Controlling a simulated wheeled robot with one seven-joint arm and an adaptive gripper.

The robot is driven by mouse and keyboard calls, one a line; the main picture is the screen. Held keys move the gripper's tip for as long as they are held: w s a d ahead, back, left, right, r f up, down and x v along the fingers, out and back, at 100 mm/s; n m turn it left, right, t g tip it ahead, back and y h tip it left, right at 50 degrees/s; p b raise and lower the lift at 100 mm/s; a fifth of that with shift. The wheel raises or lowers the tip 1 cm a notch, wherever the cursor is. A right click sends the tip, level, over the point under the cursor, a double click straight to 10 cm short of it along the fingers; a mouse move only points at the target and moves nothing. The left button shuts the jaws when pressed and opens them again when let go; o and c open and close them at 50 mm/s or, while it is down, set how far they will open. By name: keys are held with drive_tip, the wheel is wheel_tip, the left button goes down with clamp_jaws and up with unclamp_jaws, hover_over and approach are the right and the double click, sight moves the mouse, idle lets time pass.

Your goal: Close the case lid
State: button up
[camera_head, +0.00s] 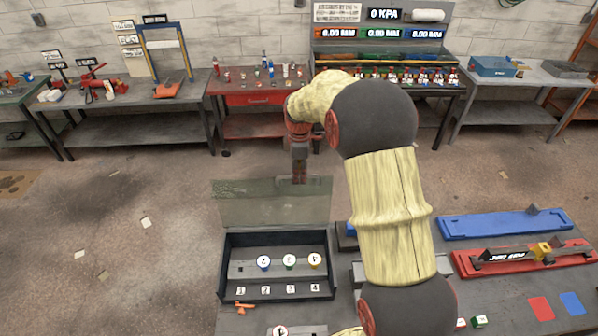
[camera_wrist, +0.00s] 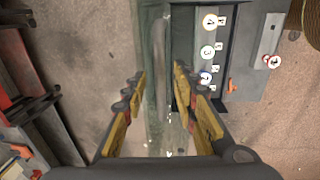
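The case (camera_head: 226,270) stands on the near bench with its greenish lid (camera_head: 255,205) raised, leaning up at the back. In the wrist view, my gripper (camera_wrist: 160,78) is open, with fingers apart. The lid (camera_wrist: 154,55) appears as a narrow strip between and beyond the fingertips, and the case (camera_wrist: 236,60) lies to the right. I cannot tell whether either finger touches the lid.
A blue tray (camera_head: 500,224) and a red tray (camera_head: 470,262) lie on the bench at right. A small orange item (camera_head: 243,306) lies in front of the case. My arm hides part of the bench. Open floor lies behind and left.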

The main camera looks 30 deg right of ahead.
drive_tip(key=shift+c, duration=0.5)
clamp_jaws()
idle(0.3)
